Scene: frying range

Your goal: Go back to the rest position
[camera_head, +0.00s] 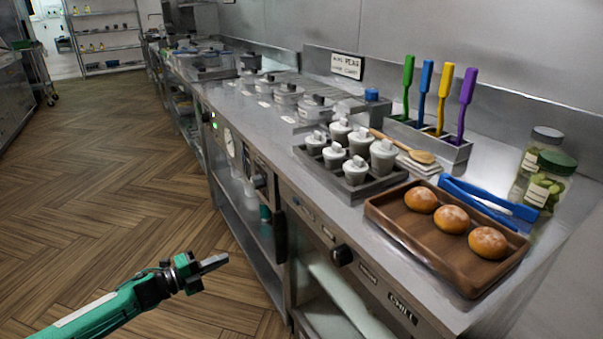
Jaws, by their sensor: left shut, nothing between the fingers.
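My left gripper (213,263) shows in the head view at the lower left, at the end of my green arm. Its fingers are shut with nothing between them. It is over the wooden floor, to the left of the steel counter (262,118) and apart from it. My right gripper is not in this view.
The wooden floor (110,180) at the left is clear.

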